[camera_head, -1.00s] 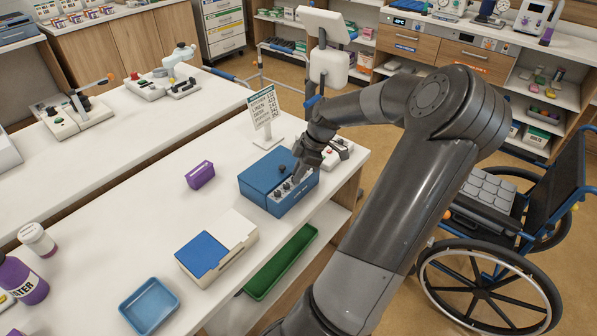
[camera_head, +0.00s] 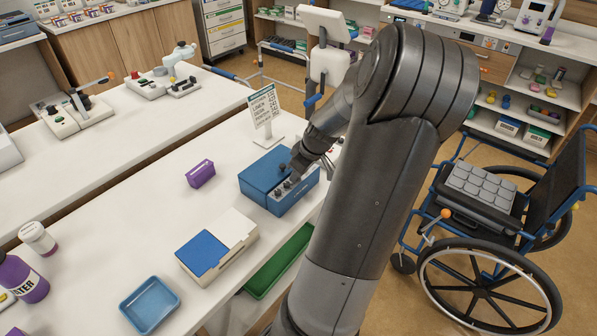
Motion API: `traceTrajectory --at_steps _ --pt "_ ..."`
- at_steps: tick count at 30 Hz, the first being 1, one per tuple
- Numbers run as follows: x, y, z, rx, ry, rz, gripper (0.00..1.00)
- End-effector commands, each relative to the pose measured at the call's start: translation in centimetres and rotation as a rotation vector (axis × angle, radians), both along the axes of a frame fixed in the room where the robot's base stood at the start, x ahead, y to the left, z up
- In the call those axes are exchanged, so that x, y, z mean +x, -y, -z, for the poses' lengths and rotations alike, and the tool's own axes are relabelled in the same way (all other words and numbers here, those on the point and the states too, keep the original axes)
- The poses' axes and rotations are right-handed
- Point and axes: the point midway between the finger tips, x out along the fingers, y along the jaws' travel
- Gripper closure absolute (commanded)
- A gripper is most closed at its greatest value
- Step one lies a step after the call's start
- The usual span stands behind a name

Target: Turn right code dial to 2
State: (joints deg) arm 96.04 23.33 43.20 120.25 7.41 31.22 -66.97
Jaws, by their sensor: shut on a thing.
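The blue lock box (camera_head: 264,171) stands on the white table near its right edge. A row of small code dials (camera_head: 284,188) is on its front panel; their settings are too small to read. My gripper (camera_head: 297,176) is at the right part of this panel, shut on the right code dial, which is mostly hidden by the fingers. A sign with a printed list of codes (camera_head: 265,106) stands behind the box.
A purple box (camera_head: 201,174), a blue-and-cream box (camera_head: 208,257) and a blue tray (camera_head: 149,305) stand left of the lock box. A green tray (camera_head: 281,262) is on the shelf below. A wheelchair (camera_head: 487,235) stands at right.

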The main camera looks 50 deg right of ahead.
Motion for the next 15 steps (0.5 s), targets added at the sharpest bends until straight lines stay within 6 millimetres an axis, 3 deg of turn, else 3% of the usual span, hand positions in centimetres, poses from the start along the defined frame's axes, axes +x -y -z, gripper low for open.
traceTrajectory --at_steps 15 --pt "0.01 -0.32 -0.02 -0.001 -0.001 0.295 1.00"
